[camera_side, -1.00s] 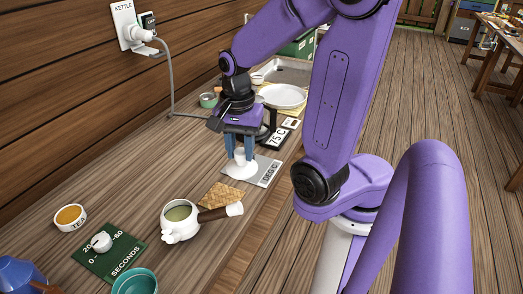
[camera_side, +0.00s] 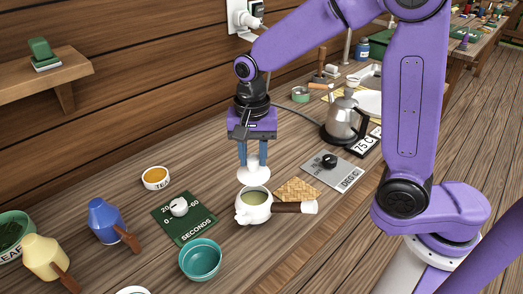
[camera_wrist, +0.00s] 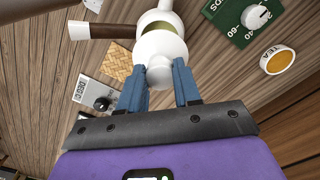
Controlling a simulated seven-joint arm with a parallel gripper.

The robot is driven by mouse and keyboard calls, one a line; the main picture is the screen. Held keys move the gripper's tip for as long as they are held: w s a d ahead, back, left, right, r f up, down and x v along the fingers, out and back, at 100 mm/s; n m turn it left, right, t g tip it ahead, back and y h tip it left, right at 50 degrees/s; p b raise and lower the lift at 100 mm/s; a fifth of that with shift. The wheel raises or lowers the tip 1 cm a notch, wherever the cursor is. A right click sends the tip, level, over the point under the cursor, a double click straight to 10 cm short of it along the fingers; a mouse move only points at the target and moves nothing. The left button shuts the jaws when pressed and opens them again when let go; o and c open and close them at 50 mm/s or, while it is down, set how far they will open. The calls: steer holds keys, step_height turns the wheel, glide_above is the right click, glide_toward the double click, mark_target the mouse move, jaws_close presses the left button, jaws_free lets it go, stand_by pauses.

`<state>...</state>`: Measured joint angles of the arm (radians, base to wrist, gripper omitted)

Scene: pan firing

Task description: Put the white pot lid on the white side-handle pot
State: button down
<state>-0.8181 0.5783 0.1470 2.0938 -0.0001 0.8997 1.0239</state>
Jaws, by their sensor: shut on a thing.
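The white side-handle pot (camera_side: 253,212) stands upright on the bench with a brown handle pointing right and greenish liquid inside. It also shows in the wrist view (camera_wrist: 174,47). My gripper (camera_side: 253,164) is shut on the white pot lid (camera_side: 252,177) and holds it in the air, just above and behind the pot's mouth in the side view. In the wrist view the lid (camera_wrist: 160,72) sits between the blue fingertips (camera_wrist: 160,86) and overlaps the near part of the pot. Part of the pot's opening stays visible. I cannot tell the exact gap between lid and pot.
A woven trivet (camera_side: 296,191) lies right behind the pot. A kettle (camera_side: 345,120) and a temperature panel (camera_side: 341,169) are at the right.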

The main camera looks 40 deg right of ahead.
mark_target(254, 171)
stand_by(0.3)
steer(key=shift+f, duration=2.4)
steer(key=shift+f, duration=1.1)
steer(key=c, duration=0.7)
jaws_free()
step_height(254, 171, up, 18)
steer(key=shift+f, duration=0.25)
